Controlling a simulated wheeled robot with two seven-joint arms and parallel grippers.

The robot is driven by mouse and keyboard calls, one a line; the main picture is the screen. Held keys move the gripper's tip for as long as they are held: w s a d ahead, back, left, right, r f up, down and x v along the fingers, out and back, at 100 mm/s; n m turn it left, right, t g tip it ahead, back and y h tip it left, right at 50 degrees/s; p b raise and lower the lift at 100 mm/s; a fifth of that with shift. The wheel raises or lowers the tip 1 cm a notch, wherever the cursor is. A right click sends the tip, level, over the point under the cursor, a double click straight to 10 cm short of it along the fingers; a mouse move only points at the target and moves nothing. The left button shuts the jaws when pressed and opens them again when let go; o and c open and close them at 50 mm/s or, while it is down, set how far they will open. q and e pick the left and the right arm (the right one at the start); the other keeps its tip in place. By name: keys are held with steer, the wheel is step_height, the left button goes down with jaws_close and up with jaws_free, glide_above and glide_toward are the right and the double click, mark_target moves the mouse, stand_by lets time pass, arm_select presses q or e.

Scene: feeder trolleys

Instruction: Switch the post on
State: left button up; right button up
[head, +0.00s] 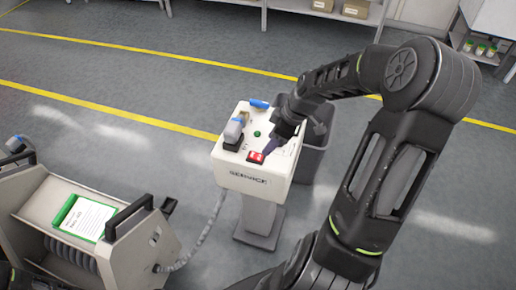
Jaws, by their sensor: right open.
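The post is a cream box marked SERVICE (245,180) on a grey pedestal. On its top are a red rocker switch (256,156), a green button or lamp (257,134), and a grey plug with a blue part (234,130) at the left. A blue piece (259,104) shows at the back edge. My right gripper (270,147) is above the top panel, pointing down close to the red switch. It is open; I cannot tell whether it touches the switch. The gripper and arm hide the right part of the panel. My left gripper is not in view.
A feeder trolley (60,195) with a green-edged card (84,218) and black handles stands at the left. A grey hose (205,235) runs from it towards the post. A dark grey bin (312,155) stands behind the post. Shelves with boxes are at the back.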

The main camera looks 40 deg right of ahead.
mark_target(259, 157)
steer(key=shift+f, duration=0.1)
steer(key=shift+p+x, duration=0.4)
steer(key=shift+x, duration=3.5)
steer(key=shift+c, duration=0.2)
jaws_close()
